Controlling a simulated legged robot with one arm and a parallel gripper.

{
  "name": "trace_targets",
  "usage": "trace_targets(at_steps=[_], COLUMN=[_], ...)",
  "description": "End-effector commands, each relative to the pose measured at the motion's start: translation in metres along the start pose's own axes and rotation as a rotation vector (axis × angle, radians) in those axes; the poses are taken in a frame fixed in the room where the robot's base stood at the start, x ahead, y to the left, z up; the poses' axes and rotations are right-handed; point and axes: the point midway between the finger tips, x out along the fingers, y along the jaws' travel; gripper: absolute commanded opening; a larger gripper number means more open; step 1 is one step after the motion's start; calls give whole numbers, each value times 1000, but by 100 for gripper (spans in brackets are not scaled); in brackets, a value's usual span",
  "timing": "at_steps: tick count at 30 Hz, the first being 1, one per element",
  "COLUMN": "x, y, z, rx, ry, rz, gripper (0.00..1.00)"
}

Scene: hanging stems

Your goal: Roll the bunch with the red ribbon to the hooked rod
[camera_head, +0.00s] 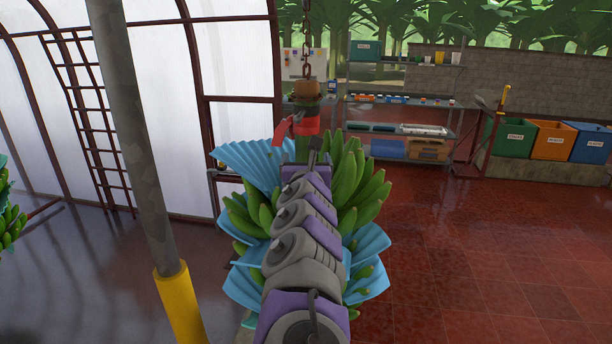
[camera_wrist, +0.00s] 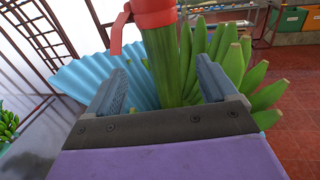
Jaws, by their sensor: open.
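The banana bunch (camera_head: 364,190) hangs from a chain in front of me, with blue padding sheets (camera_head: 254,166) between its green hands. A red ribbon (camera_head: 304,127) is tied round the top of its stem; it also shows in the wrist view (camera_wrist: 150,14). My arm covers the bunch's middle. My gripper (camera_wrist: 168,82) is open in the wrist view, its two fingers on either side of the green stem (camera_wrist: 168,66) below the ribbon. I cannot tell whether the fingers touch the stem. The hooked rod cannot be made out in either view.
A grey post (camera_head: 136,130) with a yellow base (camera_head: 180,302) stands close on the left. Another bunch (camera_head: 12,222) shows at the left edge. Shelves (camera_head: 405,105) and green, orange and blue bins (camera_head: 552,140) stand at the back. The red floor (camera_head: 480,250) on the right is clear.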

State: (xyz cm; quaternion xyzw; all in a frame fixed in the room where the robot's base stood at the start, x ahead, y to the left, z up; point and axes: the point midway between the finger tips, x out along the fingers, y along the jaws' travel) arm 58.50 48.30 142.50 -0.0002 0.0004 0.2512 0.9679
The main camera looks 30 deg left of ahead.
Motion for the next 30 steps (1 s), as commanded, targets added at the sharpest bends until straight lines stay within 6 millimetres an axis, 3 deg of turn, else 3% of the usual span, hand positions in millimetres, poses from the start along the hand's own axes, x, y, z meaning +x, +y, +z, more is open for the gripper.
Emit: trace_targets(at_steps=[9, 25, 28, 30], x=[-16, -16, -16, -17], y=[-1, -1, -9, -26], z=[-1, 0, 5, 17], rx=[2, 2, 29, 90], ry=[0, 1, -8, -28], rz=[-1, -1, -14, -44], gripper=[86, 86, 86, 86])
